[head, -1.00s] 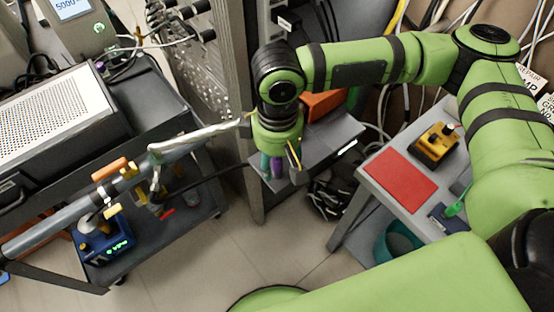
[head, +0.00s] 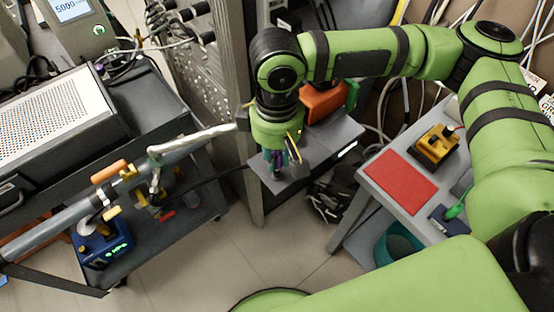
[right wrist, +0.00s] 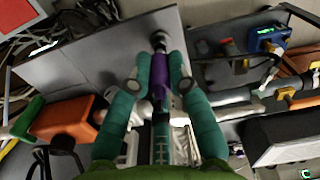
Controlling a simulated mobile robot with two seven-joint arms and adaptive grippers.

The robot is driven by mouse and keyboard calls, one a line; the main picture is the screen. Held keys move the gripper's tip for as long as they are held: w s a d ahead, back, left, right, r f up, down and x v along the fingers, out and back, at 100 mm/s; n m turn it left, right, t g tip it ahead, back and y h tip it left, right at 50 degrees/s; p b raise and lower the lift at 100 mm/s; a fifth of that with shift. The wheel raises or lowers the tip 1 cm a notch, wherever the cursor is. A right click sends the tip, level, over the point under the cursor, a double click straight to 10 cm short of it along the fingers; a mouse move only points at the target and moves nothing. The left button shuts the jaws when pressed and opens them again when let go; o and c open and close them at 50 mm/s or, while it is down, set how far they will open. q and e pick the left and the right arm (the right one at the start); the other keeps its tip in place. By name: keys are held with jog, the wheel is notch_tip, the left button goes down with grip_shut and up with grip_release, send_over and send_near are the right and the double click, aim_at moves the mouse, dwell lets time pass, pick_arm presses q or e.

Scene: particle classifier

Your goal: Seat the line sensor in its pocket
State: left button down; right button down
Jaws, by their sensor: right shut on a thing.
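My right gripper (head: 276,163) points down over a small grey shelf (head: 328,138). In the right wrist view, its two teal fingers (right wrist: 159,85) are shut on a purple, rod-like thing (right wrist: 158,72), which seems to be the line sensor. Its dark end (right wrist: 158,42) sticks out past the fingertips, over or near the edge of the grey surface (right wrist: 100,62). I cannot tell whether that end touches anything. I cannot make out the pocket for certain. My left gripper is not in view.
An orange thing (head: 322,103) stands on the shelf behind my gripper. A grey upright post (head: 240,95) is close on the left. A long grey tube (head: 65,213) crosses a dark cart with a blue device (head: 103,243). At right, a table bears a red mat (head: 401,180) and yellow device (head: 434,147).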

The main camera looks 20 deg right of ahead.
notch_tip(320, 180, up, 2)
jog(key=s+a+r, duration=0.2)
jog(key=s+r, duration=0.4)
jog(key=s, duration=0.5)
jog(key=shift+s+r+b, duration=0.25)
jog(key=shift+r+b, duration=0.1)
jog(key=shift+w+a, duration=0.1)
jog(key=shift+a, duration=0.05)
